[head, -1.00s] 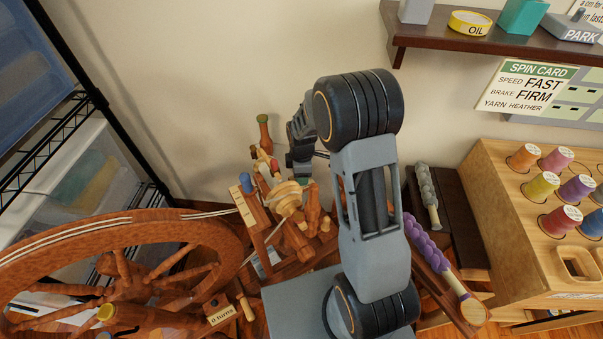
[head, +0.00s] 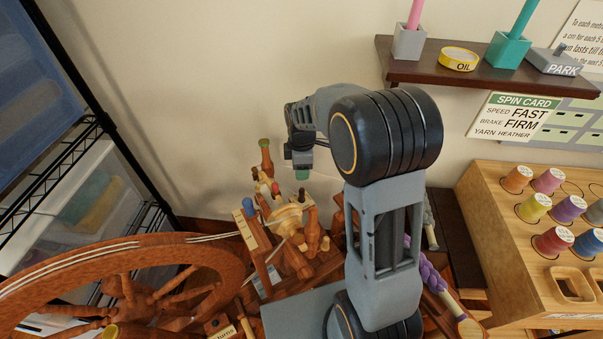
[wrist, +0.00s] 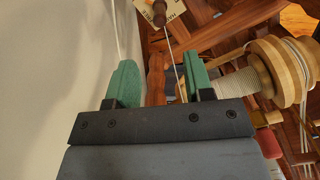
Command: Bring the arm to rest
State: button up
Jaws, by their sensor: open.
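My gripper (head: 302,172) is raised in the head view, above the spinning wheel's bobbin and flyer part (head: 288,220), near the cream wall. In the wrist view my gripper (wrist: 160,80) shows two green finger pads spread apart with nothing held between them. A thin strand and wooden parts show beyond the gap. The wound bobbin (wrist: 268,70) lies to the right of the fingers in that view. My forearm hides part of the space behind it in the head view, including much of a purple roll of fibre (head: 432,277).
The large wooden wheel (head: 120,285) fills the lower left. A rack with bins (head: 80,180) stands at the left. A wooden spool box (head: 510,255) stands right. The wall behind the gripper is bare.

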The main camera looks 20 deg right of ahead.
jog(key=shift+r, duration=0.4)
dwell(0.3)
jog(key=s+r+m+t+p, duration=0.1)
jog(key=s+r+m+p, duration=0.6)
jog(key=r, duration=0.6)
jog(key=s+r+m+t+p, duration=0.2)
jog(key=s+r+m+p, duration=0.6)
jog(key=s+r+p, duration=0.2)
notch_tip(320, 180, up, 3)
jog(key=shift+s+f+t, duration=0.15)
jog(key=shift+s+t, duration=0.15)
jog(key=shift+s, duration=0.05)
jog(key=shift+a+f, duration=0.1)
